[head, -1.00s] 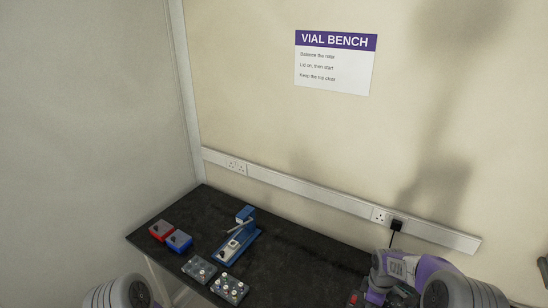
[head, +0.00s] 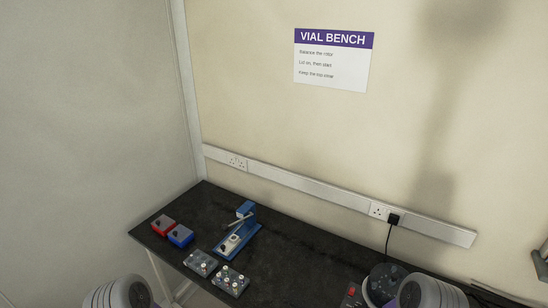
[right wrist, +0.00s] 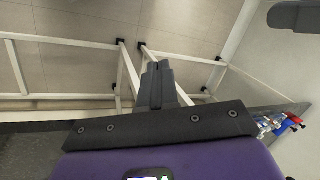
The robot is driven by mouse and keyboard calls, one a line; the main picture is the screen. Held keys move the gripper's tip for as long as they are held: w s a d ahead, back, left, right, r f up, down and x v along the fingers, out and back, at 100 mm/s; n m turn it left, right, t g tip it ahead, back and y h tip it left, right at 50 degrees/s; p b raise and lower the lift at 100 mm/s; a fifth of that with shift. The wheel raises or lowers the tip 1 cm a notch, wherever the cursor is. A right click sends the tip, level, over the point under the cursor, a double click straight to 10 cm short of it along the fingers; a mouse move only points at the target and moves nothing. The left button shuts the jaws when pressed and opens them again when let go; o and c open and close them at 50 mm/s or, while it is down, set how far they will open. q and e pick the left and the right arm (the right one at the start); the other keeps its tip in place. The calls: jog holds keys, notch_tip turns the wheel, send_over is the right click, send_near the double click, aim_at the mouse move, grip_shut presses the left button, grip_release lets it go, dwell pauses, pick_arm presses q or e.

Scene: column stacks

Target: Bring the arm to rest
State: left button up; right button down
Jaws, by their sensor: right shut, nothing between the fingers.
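My right gripper (right wrist: 158,68) shows in the right wrist view, its two dark fingers shut together with nothing between them. It points over a pale floor and white bench-frame legs, clear of any object. In the head view only a rounded grey part of my right arm (head: 430,293) shows at the bottom right; the gripper itself is out of that view. A similar part of my left arm (head: 118,293) shows at the bottom left, and the left gripper is not seen.
The dark bench (head: 290,265) carries a red box (head: 163,225), a blue box (head: 180,236), two vial racks (head: 200,263) (head: 230,281) and a blue lever press (head: 237,238). A round dark device (head: 385,280) with a red button stands at the right, partly behind my arm.

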jog(key=s+a+f+m+b, duration=0.1)
jog(key=s+f+b, duration=0.2)
jog(key=f+b, duration=0.7)
jog(key=shift+f+m, duration=0.25)
jog(key=shift+m, duration=0.05)
dwell(0.4)
